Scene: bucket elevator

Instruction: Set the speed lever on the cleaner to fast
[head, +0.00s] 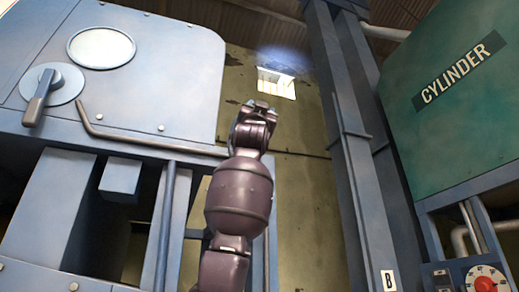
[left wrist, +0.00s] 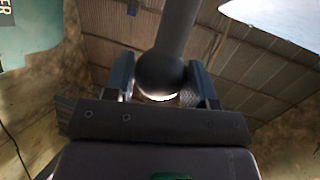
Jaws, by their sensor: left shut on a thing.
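My left gripper (head: 259,108) is raised in the middle of the head view, just right of the blue-grey machine (head: 150,60). In the left wrist view my left gripper (left wrist: 164,78) has its two blue fingers on either side of a dark grey lever (left wrist: 177,35) with a rounded end, and it is shut on it. The lever's shaft runs up and away from the fingers. In the head view the gripper hides the held part. No speed markings are readable. I see no label naming the cleaner. My right gripper is in neither view.
The machine carries a round window (head: 101,48), a grey handle on a disc (head: 40,97) and a bent rod (head: 150,142). A steel column (head: 345,130) and a green panel marked CYLINDER (head: 450,120) stand to the right. A red dial (head: 485,281) is at lower right.

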